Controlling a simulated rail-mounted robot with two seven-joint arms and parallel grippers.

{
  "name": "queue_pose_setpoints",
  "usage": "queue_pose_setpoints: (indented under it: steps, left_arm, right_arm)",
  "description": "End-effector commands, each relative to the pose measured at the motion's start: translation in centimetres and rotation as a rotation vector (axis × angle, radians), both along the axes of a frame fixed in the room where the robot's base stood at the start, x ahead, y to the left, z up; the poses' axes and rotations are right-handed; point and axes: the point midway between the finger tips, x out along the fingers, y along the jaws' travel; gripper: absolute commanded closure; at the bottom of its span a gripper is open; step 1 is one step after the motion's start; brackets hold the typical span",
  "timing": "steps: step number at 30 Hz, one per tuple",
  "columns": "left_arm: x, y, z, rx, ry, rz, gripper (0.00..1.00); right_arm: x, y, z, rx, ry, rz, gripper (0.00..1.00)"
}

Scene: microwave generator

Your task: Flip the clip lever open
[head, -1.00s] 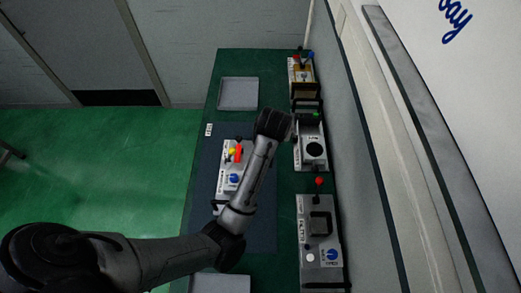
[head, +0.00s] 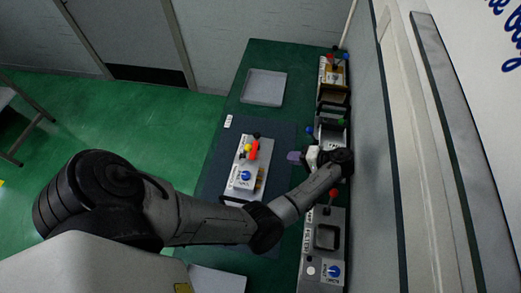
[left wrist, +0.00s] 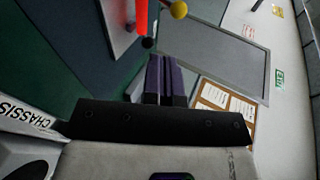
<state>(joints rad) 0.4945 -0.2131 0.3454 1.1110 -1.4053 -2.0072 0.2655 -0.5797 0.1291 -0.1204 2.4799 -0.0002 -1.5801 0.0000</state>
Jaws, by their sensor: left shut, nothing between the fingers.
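A light grey unit (head: 244,178) lies on the dark mat, with a red lever (head: 254,149), a yellow ball, a black ball and a blue knob (head: 245,175). No part is clearly marked as the clip lever. In the left wrist view, the red lever (left wrist: 141,16) and yellow ball (left wrist: 179,10) show beyond the fingertips, at the top. My left gripper (head: 292,156) is shut and empty, its purple fingers pointing left toward the unit, apart from it. The fingers (left wrist: 163,64) are together in the left wrist view. My right gripper is not in view.
A row of units stands along the wall, including a filter unit (head: 309,252) partly behind my left arm. An empty grey tray (head: 264,88) lies at the far left of the green table. Part of a white unit labelled CHASSIS (left wrist: 24,116) shows close beside my left gripper.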

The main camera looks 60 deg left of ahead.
Motion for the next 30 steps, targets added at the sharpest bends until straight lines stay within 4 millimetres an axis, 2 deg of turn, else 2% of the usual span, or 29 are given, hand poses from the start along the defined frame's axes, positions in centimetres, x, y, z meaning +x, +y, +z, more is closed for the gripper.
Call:
queue_pose_setpoints:
  steps: [14,30]
  left_arm:
    - [-0.4,0.6,-0.3,-0.001,-0.004,0.000,1.00]
    - [-6.0,7.0,-4.1,-0.001,-0.002,0.000,1.00]
  right_arm:
    - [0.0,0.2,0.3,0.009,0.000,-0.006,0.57]
    - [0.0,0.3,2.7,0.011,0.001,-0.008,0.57]
